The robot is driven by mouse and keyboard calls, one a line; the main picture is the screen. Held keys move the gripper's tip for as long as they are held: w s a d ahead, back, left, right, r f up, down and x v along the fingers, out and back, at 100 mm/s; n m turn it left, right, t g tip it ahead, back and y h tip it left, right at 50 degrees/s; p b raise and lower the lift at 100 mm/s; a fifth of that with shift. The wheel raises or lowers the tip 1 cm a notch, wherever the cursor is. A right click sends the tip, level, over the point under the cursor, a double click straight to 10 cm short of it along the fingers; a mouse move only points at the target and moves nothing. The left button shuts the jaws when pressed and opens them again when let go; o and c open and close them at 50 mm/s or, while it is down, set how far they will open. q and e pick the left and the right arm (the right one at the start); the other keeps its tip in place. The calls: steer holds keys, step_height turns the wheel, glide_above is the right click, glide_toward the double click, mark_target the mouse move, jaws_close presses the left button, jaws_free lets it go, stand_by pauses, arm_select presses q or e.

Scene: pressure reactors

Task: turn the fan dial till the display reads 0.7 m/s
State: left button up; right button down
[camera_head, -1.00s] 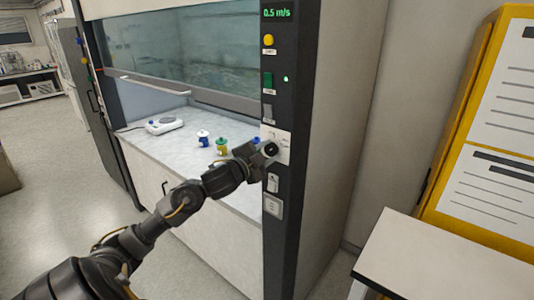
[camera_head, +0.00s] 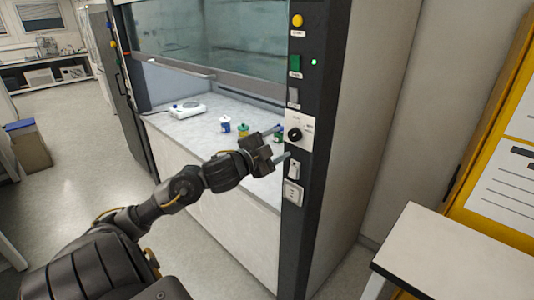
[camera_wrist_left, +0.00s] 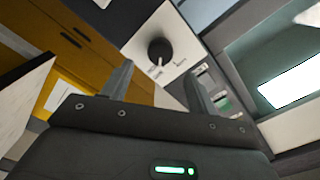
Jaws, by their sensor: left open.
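The fan dial (camera_head: 295,134) is a round black knob on a white plate on the fume hood's dark front post. In the left wrist view the dial (camera_wrist_left: 160,50) shows a white pointer mark at its lower edge. My left gripper (camera_head: 283,142) is open and empty, its two fingers apart and pointing at the dial's plate from the left. In the left wrist view the gripper (camera_wrist_left: 158,70) has the dial beyond and between its fingertips, and seems apart from it. The display is out of view above the picture. My right gripper is not in view.
On the post, a yellow button (camera_head: 297,21) and a green switch (camera_head: 295,64) sit above the dial; sockets (camera_head: 293,193) sit below. Small bottles (camera_head: 243,130) and a white device (camera_head: 187,110) stand on the hood's worktop. A white table (camera_head: 450,250) is at right.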

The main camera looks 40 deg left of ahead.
arm_select(q)
steer(key=shift+s+b, duration=0.3)
steer(key=shift+s, duration=2.1)
